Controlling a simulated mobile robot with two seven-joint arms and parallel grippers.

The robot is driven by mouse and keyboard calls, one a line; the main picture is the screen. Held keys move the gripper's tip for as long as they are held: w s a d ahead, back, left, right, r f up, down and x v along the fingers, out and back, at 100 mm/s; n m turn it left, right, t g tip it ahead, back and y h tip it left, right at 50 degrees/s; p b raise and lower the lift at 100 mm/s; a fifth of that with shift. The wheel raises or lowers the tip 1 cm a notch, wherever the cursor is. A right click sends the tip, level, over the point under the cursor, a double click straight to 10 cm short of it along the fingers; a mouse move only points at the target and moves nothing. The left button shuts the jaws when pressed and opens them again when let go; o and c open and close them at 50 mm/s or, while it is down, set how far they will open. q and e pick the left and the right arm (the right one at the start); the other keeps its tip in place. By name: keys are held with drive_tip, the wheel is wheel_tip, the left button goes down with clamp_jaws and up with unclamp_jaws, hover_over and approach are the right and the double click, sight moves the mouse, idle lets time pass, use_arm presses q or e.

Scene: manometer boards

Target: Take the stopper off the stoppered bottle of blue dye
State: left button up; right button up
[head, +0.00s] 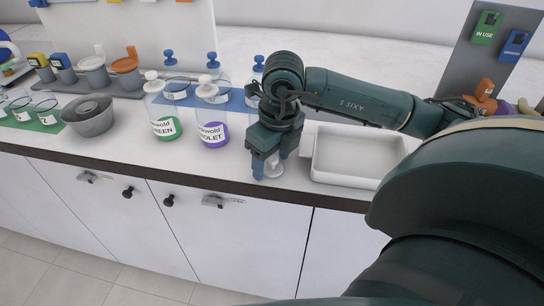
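My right gripper (272,168) points down at the front part of the bench, right of the bottles. A small whitish piece (274,169) with a flared foot shows at its fingertips; I cannot tell whether it is a stopper, nor whether the fingers grip it. No bottle with a readable blue dye label shows; the gripper and wrist hide part of the bench. A bottle labelled green (165,127) and one labelled violet (213,134) stand upright to the left, both with whitish tops. My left gripper is not in view.
Right of the gripper is a white tray (345,178). Behind the labelled bottles, glass vessels with blue tops (170,60) stand by a blue mat (237,103). A grey bowl (90,122) and a green mat (46,126) are at left. The bench's dark front edge (185,179) is close.

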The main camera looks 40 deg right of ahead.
sight(277, 171)
drive_tip(key=shift+r, duration=0.4)
wheel_tip(277, 171, up, 12)
drive_tip(key=s+p, duration=0.1)
drive_tip(key=shift+s+d+f, duration=0.15)
drive_tip(key=shift+s+f, duration=0.1)
